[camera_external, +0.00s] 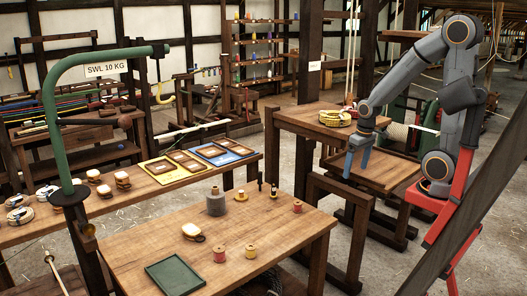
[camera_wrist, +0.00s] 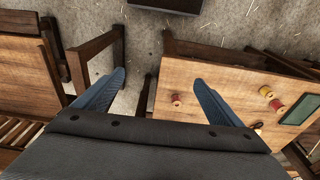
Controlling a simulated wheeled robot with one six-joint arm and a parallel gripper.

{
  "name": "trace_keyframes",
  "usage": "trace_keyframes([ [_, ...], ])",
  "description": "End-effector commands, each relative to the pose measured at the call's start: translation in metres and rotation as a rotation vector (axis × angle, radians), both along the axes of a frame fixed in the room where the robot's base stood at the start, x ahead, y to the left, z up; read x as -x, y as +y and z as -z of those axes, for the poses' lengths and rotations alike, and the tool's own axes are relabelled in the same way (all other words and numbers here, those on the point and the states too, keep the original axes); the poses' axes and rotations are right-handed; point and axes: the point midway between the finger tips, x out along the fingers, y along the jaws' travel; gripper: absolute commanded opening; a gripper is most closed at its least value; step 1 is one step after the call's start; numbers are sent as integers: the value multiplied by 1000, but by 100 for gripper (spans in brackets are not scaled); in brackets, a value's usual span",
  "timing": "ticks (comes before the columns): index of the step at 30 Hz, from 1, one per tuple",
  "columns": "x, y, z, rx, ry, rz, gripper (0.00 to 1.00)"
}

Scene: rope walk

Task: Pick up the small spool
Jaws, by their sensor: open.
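Several spools stand on the near wooden table (camera_external: 150,245). A small red spool (camera_external: 297,206) stands near its right edge and looks the smallest; it also shows in the wrist view (camera_wrist: 177,101), near the table edge. Another red spool (camera_external: 219,253) and a yellow spool (camera_external: 250,251) stand close together near the front, beside a green tray (camera_external: 175,276). My gripper (camera_external: 356,174) is open and empty, pointing down, above and to the right of the near table, apart from every spool. In the wrist view, its blue fingers (camera_wrist: 158,78) are spread wide.
A raised bench (camera_external: 300,118) with a yellow coil (camera_external: 335,118) stands behind my gripper. A green hook post (camera_external: 55,130) rises at the left. The near table's middle has free room.

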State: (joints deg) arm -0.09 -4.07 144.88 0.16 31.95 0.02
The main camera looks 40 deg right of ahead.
Motion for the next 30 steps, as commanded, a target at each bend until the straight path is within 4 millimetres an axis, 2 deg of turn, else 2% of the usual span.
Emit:
trace_keyframes([
  [3, -1, 0, -32, 0, -6, 0, 90],
  [18, -1, 0, -143, 0, -5, 0, 90],
  [26, -48, 14, -154, -4, -17, -46, 90],
  [30, -81, 25, -162, -7, -30, -76, 90],
])
